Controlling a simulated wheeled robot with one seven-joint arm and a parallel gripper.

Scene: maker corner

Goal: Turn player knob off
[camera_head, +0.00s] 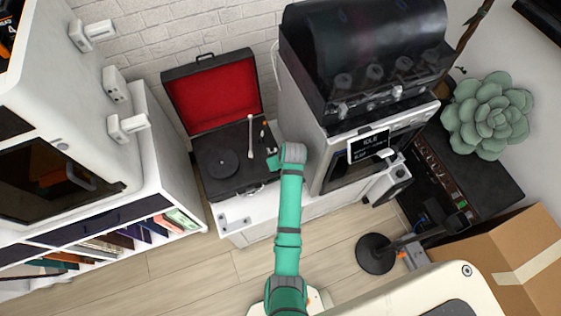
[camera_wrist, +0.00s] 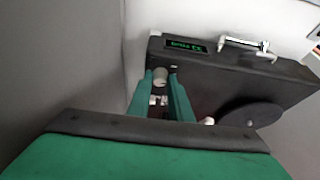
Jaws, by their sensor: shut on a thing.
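The player (camera_head: 226,172) is a dark suitcase turntable with its red-lined lid (camera_head: 213,92) standing open. Its black platter (camera_head: 222,163) and pale tonearm (camera_head: 250,135) show in the head view. My gripper (camera_head: 273,160) is at the player's right side. In the wrist view, my green fingers (camera_wrist: 161,78) are closed around a small grey knob (camera_wrist: 161,76) on the dark deck of the player (camera_wrist: 225,75). The platter (camera_wrist: 252,115) lies to the right there. My gripper hides the knob in the head view, and its marked setting cannot be read.
A white machine (camera_head: 300,120) with a dark top and a small display stands close on the right of the player. A white shelf cabinet (camera_head: 150,150) stands on the left. A cardboard box (camera_head: 520,255) and a black stand base (camera_head: 376,253) are at the right. Wooden floor is clear in front.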

